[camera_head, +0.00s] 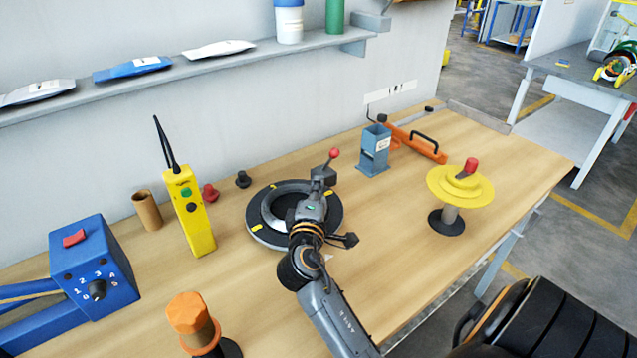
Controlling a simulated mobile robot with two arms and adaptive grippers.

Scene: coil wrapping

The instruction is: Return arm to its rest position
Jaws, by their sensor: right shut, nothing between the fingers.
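My right arm (325,305) reaches up from the bottom edge over the wooden bench. Its right gripper (315,192) is shut and empty above a dark round turntable (265,232) with a grey ring and yellow marks. The gripper and wrist hide part of the turntable. I cannot tell whether the fingers touch it. A lever with a red knob (334,153) stands just beyond the fingertips. My left gripper is not in view.
A yellow pendant (196,222), brown tube (147,210) and blue switch box (95,268) stand left. An orange-capped post (188,313) is in front. A blue-grey holder (374,152), orange tool (415,143) and yellow disc stand (460,188) are right. Bench (400,250) is clear right of the arm.

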